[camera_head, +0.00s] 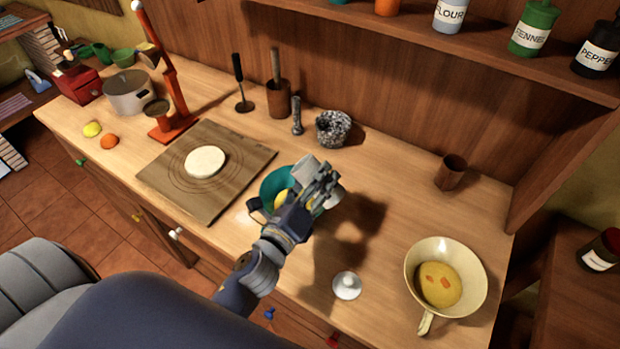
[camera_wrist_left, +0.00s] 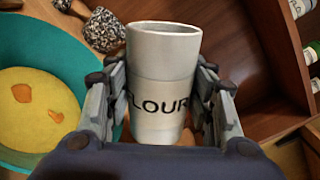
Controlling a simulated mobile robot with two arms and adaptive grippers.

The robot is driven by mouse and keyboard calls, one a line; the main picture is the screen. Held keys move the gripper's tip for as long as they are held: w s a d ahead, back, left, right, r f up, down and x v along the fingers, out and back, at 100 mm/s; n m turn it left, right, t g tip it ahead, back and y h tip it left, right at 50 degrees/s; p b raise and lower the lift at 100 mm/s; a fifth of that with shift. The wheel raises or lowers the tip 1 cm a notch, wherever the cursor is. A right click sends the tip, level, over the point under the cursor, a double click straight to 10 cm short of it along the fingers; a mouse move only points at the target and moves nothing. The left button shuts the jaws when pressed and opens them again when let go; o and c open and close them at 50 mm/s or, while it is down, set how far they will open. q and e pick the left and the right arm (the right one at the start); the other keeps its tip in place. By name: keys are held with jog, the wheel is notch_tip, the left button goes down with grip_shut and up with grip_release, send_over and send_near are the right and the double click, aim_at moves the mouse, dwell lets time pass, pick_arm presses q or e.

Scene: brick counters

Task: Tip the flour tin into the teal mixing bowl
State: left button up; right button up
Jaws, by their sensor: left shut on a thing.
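The teal mixing bowl (camera_head: 270,187) stands on the counter right of the wooden board, partly hidden by my left gripper (camera_head: 322,183). In the left wrist view the bowl (camera_wrist_left: 98,42) holds a yellow mass with orange pieces. My left gripper is shut around the pale grey flour tin (camera_wrist_left: 163,68), lettered "LOUR" where visible. The tin's mouth faces away from the wrist, and no lid shows on it. In the head view the tin (camera_head: 304,170) is over or close beside the bowl, partly covered by the fingers; its exact tilt is unclear. My right gripper is out of view.
A white knobbed lid (camera_head: 347,286) lies on the counter near a cream pan (camera_head: 408,275) with yellow contents. A speckled mortar (camera_head: 333,128) and a brown cup (camera_head: 452,172) stand behind. Flat dough (camera_head: 205,162) lies on the board (camera_head: 232,188). A shelf (camera_head: 490,52) with labelled containers overhangs.

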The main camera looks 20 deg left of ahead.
aim_at(305, 176)
pick_arm(q)
jog(key=n, duration=0.1)
jog(key=r+n, duration=0.1)
jog(key=n, duration=0.1)
jog(key=n+p, duration=0.1)
jog(key=n, duration=0.1)
jog(key=shift+a+r, duration=0.15)
jog(key=shift+r, duration=0.25)
jog(key=shift+a+r+n+p, duration=0.1)
jog(key=shift+r+n+p, duration=0.3)
jog(key=shift+n, duration=0.3)
jog(key=shift+a+r+n+p, duration=0.15)
jog(key=shift+n+p, duration=0.2)
jog(key=shift+n, duration=0.2)
jog(key=shift+a+r+n+p, duration=0.15)
jog(key=shift+n+p, duration=0.15)
jog(key=shift+n, duration=0.25)
jog(key=shift+w+a+r+n+p, duration=0.15)
jog(key=shift+n+p, duration=0.3)
jog(key=shift+n, duration=0.45)
